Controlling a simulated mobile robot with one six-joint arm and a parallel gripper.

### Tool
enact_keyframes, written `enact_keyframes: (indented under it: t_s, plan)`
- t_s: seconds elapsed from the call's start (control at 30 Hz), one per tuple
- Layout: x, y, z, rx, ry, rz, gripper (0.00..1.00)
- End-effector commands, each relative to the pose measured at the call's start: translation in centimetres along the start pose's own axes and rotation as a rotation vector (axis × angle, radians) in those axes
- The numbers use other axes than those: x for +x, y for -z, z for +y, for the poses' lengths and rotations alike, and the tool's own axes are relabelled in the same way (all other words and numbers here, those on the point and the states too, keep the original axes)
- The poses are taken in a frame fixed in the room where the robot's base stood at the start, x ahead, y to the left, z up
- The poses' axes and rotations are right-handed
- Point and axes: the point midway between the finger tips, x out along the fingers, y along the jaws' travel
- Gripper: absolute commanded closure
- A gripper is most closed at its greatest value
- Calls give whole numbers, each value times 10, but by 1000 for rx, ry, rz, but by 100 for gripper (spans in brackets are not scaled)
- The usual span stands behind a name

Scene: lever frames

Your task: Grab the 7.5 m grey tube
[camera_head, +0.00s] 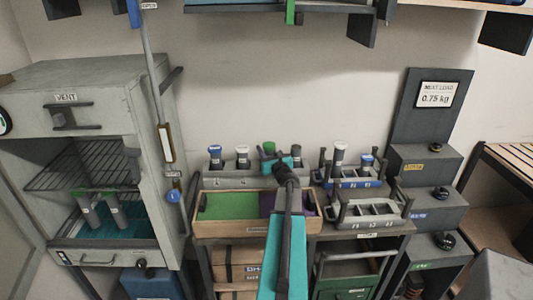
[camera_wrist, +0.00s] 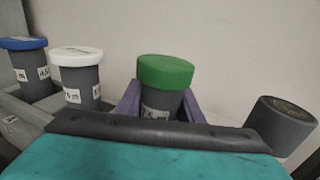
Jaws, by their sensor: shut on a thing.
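A grey tube with a green cap (camera_wrist: 164,78) stands upright in the wrist view. Its label is partly hidden and only the end, "5 m", reads. My gripper (camera_wrist: 160,103) has its purple fingers on both sides of this tube, shut on it below the cap. In the head view the green cap (camera_head: 268,148) shows behind my gripper (camera_head: 273,163), at the grey rack on the bench. The lower tube is hidden by my wrist. Beside it stand a white-capped grey tube (camera_wrist: 79,80), a blue-capped one (camera_wrist: 24,70) and, on the right, a tilted-looking dark-topped tube (camera_wrist: 282,127).
A wooden tray (camera_head: 205,232) with green and purple sections lies in front. A blue rack (camera_head: 352,184) with tubes and a grey rack (camera_head: 368,214) stand right. An open cabinet (camera_head: 150,110) holding green-capped tubes (camera_head: 88,210) is left. A shelf (camera_head: 270,8) hangs above.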

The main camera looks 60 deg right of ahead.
Motion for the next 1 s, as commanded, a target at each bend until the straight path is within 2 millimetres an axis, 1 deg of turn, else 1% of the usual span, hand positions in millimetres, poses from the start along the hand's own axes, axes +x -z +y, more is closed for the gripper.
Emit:
enact_keyframes:
  t_s: [0.4,0.6,0.8,1.0]
  plan:
    - [0,-55,0,-2,0,-4,96]
    - [0,-78,0,-1,0,-2,96]
    - [0,-89,0,-1,0,-2,96]
    - [0,-90,0,1,0,-1,96]
